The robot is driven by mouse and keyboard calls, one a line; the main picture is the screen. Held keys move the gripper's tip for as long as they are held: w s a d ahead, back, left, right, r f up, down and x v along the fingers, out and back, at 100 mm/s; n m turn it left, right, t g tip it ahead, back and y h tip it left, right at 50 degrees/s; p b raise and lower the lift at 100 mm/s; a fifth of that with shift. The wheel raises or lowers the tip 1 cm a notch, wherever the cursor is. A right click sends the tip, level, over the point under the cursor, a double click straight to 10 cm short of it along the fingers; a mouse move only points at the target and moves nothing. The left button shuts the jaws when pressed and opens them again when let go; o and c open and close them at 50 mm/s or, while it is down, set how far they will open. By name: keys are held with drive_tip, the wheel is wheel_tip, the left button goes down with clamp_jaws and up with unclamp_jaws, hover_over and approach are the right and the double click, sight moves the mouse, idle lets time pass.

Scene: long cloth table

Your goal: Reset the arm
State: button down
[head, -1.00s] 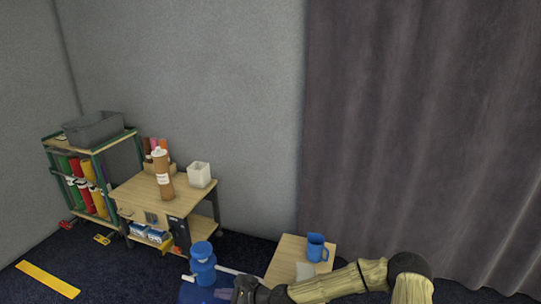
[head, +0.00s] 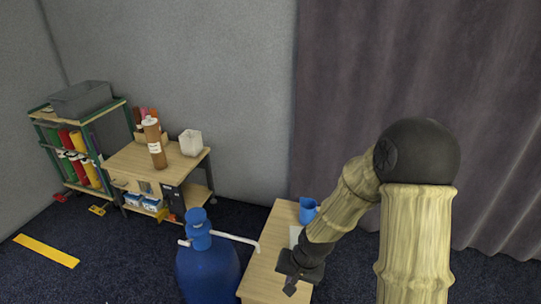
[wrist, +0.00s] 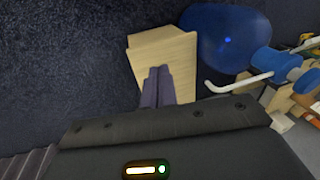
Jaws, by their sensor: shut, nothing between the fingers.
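My gripper (head: 290,286) is at the lower middle of the head view, at the end of my bent arm. It hangs over or in front of the small wooden table; its height above the top is hard to judge. In the wrist view my gripper's two dark fingers (wrist: 158,72) lie side by side, shut with nothing between them. The small wooden table (head: 262,268) shows past the fingertips in the wrist view (wrist: 180,50). A blue pitcher (head: 308,208) stands on that table, partly hidden by my arm. A white item (head: 294,236) beside it is also partly hidden.
A large blue bottle (head: 207,270) with a pump and white spout (head: 238,238) stands left of the small table. A wooden desk (head: 140,160) with a brown bottle (head: 153,143) and white container (head: 190,143), and a shelf (head: 75,150), stand farther back. Dark carpet lies between.

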drive_tip(key=s+d+r+n+t+h, duration=0.1)
drive_tip(key=s+d+r, duration=0.3)
drive_tip(key=d+r, duration=0.15)
drive_tip(key=s+d+r+n+h, duration=0.1)
drive_tip(key=s+d+r+n, duration=0.1)
drive_tip(key=s+d+r, duration=0.35)
wheel_tip(320, 180, up, 34)
drive_tip(key=w+a+p, duration=0.1)
drive_tip(key=w+p, duration=0.1)
drive_tip(key=p, duration=3.1)
drive_tip(key=shift+a+f, duration=0.2)
drive_tip(key=shift+f, duration=0.05)
